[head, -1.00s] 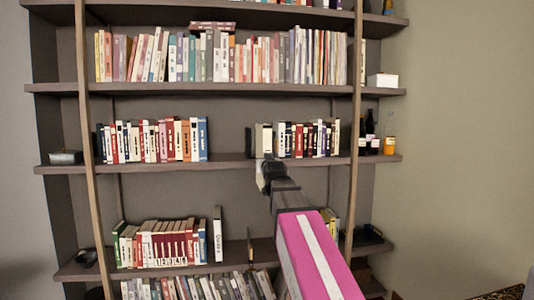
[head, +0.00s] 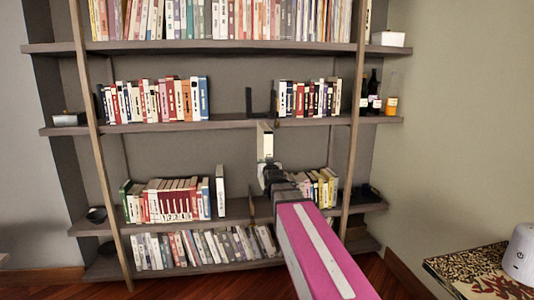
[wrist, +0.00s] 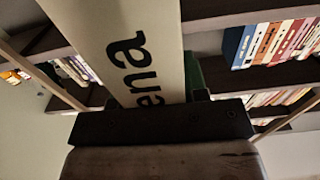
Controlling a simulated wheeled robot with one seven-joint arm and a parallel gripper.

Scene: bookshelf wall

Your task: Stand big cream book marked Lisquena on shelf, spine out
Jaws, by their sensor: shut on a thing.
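My gripper (head: 265,172) is shut on the big cream book (head: 265,142). The book is upright in the head view, in front of the middle shelf's edge and the opening below it. In the wrist view the cream book (wrist: 125,50) runs up from the jaws, and the dark letters "ena" show on it; the rest of its marking is out of view. The middle shelf (head: 228,124) holds a left row and a right row of books, with a bare stretch and a dark bookend (head: 260,102) between them.
A pale book (head: 220,192) stands at the right end of the lower shelf's left row, with free room to its right. Wooden uprights (head: 88,130) cross the shelf front. Bottles (head: 375,95) stand at the middle shelf's right end.

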